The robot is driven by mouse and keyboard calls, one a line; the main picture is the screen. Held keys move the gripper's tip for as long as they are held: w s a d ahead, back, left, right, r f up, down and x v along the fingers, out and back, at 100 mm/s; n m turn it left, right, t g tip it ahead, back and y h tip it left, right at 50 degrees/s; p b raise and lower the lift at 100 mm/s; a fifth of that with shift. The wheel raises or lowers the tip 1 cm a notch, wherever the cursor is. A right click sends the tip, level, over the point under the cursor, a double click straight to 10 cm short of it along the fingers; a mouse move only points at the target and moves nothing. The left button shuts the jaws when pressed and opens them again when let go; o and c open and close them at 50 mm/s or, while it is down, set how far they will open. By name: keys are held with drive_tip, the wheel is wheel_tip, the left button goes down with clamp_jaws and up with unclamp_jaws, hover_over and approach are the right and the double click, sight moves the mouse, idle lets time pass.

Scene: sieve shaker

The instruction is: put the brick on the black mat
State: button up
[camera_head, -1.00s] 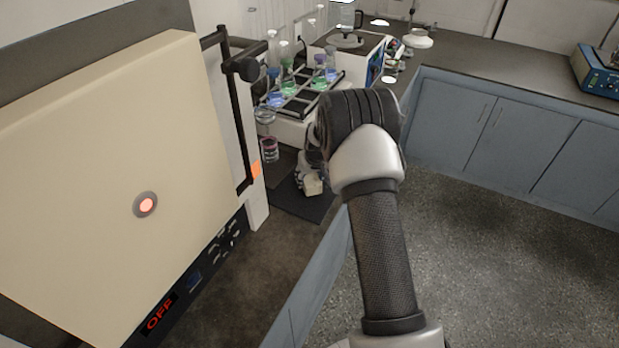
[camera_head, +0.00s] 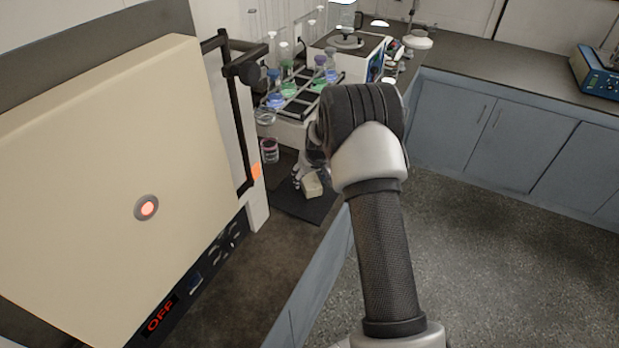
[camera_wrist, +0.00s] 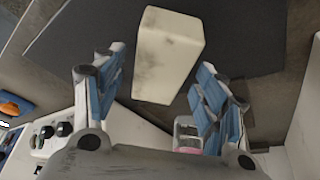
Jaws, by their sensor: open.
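The brick (camera_wrist: 168,56) is a pale cream block with dark smudges. In the wrist view it lies just beyond and between the fingertips of my gripper (camera_wrist: 163,82), which is open with blue pads apart from it. In the head view the brick (camera_head: 312,186) shows on the black mat (camera_head: 291,204), partly hidden by my gripper (camera_head: 302,179). The mat also shows in the wrist view as a dark sheet (camera_wrist: 240,42) behind the brick. The brick appears to rest on the mat; its underside is hidden.
A large cream oven-like unit (camera_head: 110,150) with an OFF display stands at the left, close to the mat. A rack of flasks (camera_head: 300,98) and a small jar (camera_head: 269,150) are behind the mat. The bench front edge runs right of the mat.

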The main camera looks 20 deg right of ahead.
drive_tip(key=s+a+r+p, duration=0.1)
drive_tip(key=s+a+r, duration=0.4)
drive_tip(key=r, duration=0.4)
drive_tip(key=s+a+r+p, duration=0.1)
drive_tip(key=s+a+r, duration=0.1)
drive_tip(key=s+r, duration=0.65)
drive_tip(key=s+a+r, duration=0.4)
drive_tip(key=r, duration=0.6)
drive_tip(key=s+a+r, duration=0.1)
drive_tip(key=s+a, duration=0.2)
drive_tip(key=s, duration=0.9)
drive_tip(key=s+a+r+n, duration=0.1)
drive_tip(key=s+a+r, duration=0.1)
drive_tip(key=s, duration=1)
drive_tip(key=shift+s+a+y, duration=0.2)
drive_tip(key=shift+a+y, duration=0.1)
drive_tip(key=shift+a, duration=0.25)
drive_tip(key=shift+r, duration=0.1)
drive_tip(key=shift+c, duration=0.5)
